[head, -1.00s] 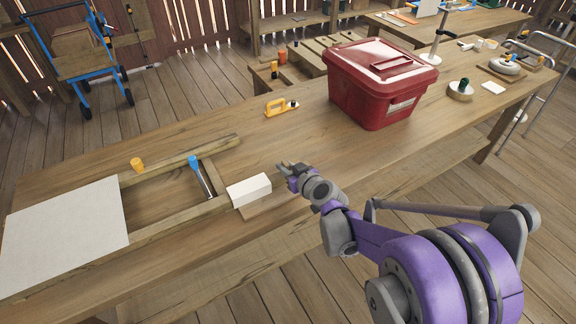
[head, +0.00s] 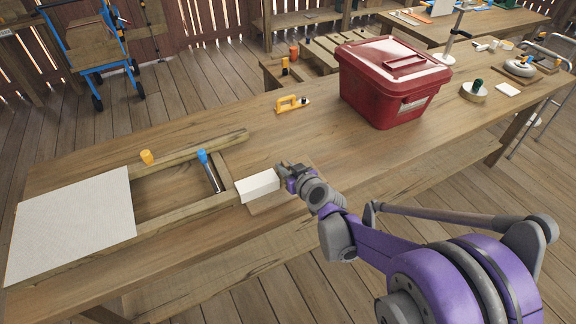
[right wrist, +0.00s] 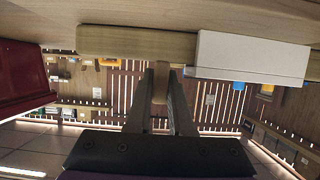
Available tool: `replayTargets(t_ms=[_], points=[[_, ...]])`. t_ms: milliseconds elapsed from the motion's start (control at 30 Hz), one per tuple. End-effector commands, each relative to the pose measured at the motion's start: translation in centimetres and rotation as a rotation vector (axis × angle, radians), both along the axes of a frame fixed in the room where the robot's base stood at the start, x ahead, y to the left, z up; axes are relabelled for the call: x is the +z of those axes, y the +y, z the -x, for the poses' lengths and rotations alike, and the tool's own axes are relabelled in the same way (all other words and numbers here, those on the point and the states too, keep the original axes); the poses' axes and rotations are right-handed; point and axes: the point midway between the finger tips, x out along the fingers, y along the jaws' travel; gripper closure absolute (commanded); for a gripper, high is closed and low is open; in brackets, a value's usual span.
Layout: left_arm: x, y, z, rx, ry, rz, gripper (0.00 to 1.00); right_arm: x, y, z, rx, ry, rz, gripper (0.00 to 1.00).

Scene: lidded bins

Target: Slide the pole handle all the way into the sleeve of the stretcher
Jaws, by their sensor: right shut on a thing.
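The stretcher lies on the workbench, with wooden rails and white cloth (head: 70,222) at the left. A white box-shaped sleeve (head: 258,187) is on its near rail; it also shows in the right wrist view (right wrist: 250,56). The wooden pole handle (right wrist: 110,41) lies in line with the sleeve, and its end meets the sleeve's open side. How deep it sits inside is hidden. My right gripper (head: 282,171) is right beside the sleeve, shut on a small wooden tab (right wrist: 161,78) on the handle. In the head view the gripper largely covers the handle. My left gripper is out of view.
A red lidded bin (head: 393,85) stands on the bench to the right. A yellow-handled tool (head: 291,104) lies behind the stretcher. Blue-capped (head: 203,156) and yellow-capped (head: 147,157) items are at the frame. The bench between sleeve and bin is mostly clear.

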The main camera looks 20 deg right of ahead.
Motion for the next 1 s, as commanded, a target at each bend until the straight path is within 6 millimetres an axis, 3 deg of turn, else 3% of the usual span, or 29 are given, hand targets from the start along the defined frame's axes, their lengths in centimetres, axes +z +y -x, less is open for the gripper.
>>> replayTargets(t_ms=[467, 500, 700, 1000], points=[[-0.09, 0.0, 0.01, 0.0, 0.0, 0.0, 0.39, 0.04, 0.5, 0.03, -0.001, -0.002, -0.001, 1.0], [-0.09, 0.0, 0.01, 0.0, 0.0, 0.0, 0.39, 0.04, 0.5, 0.03, -0.001, -0.002, -0.001, 0.79], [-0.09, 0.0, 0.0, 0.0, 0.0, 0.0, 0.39, 0.03, 0.53, 0.04, 0.0, -0.001, -0.001, 0.45], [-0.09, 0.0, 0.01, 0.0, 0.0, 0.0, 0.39, -0.01, 0.67, 0.06, 0.002, 0.0, -0.002, 0.45]])
